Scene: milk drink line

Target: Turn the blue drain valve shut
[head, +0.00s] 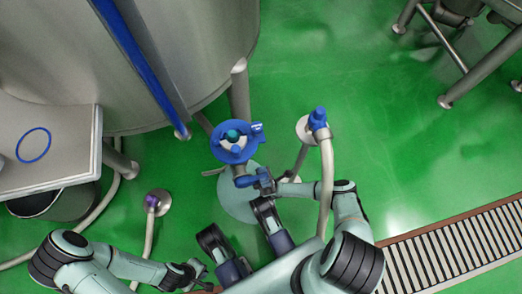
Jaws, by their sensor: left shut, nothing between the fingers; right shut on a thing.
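The blue drain valve (220,151) is in the middle of the head view, below the steel tank. It shows as a blue ring around a pale and teal centre, with a small blue block at its upper right. A blue handle part (244,181) lies just below the ring. My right gripper (257,183) reaches in from the right and is shut on this handle; its fingers partly hide the grip. My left gripper (203,280) is low in the view, shut and empty, well apart from the valve.
A large steel tank (190,50) fills the upper left. A hose with a blue connector (318,120) stands right of the valve; another with a purple end (151,202) stands left. A grated floor drain (450,250) is at lower right.

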